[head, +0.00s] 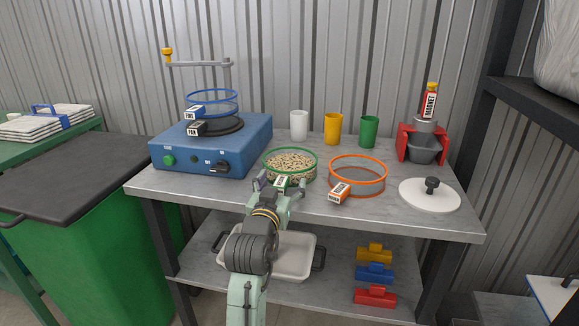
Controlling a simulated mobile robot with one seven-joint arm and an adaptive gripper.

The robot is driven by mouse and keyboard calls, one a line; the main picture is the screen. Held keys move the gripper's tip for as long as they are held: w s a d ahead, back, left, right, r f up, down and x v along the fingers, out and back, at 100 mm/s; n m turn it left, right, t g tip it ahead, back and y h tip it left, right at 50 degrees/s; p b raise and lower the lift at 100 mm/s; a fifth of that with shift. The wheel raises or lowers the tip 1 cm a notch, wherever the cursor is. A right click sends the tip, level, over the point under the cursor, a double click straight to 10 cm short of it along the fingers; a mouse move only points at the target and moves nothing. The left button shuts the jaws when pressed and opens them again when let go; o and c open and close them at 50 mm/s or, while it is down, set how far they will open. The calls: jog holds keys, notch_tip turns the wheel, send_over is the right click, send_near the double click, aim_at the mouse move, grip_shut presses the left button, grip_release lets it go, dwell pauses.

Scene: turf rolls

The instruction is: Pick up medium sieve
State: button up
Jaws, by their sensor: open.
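A green-rimmed sieve (290,152) full of pale pellets sits on the grey bench; I take it for the medium sieve, though its tag is too small to read. Its white and green tag (282,181) sticks out at the front. My gripper (280,183) is open at the sieve's front edge, with one finger on each side of the tag. I cannot tell whether the fingers touch it. An orange-rimmed sieve (358,163) with an orange tag stands to the right, apart from my gripper. A blue-rimmed sieve (212,98) tagged FINE is on the blue shaker.
The blue shaker (200,150) with a PAN tag stands left. White (299,125), yellow (333,129) and green (369,132) cups stand behind. A red-framed magnet holder (408,143) and a white lid (429,195) are at right. The bench (410,222) is bare at front right.

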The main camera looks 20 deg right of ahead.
grip_shut()
dwell(0.8)
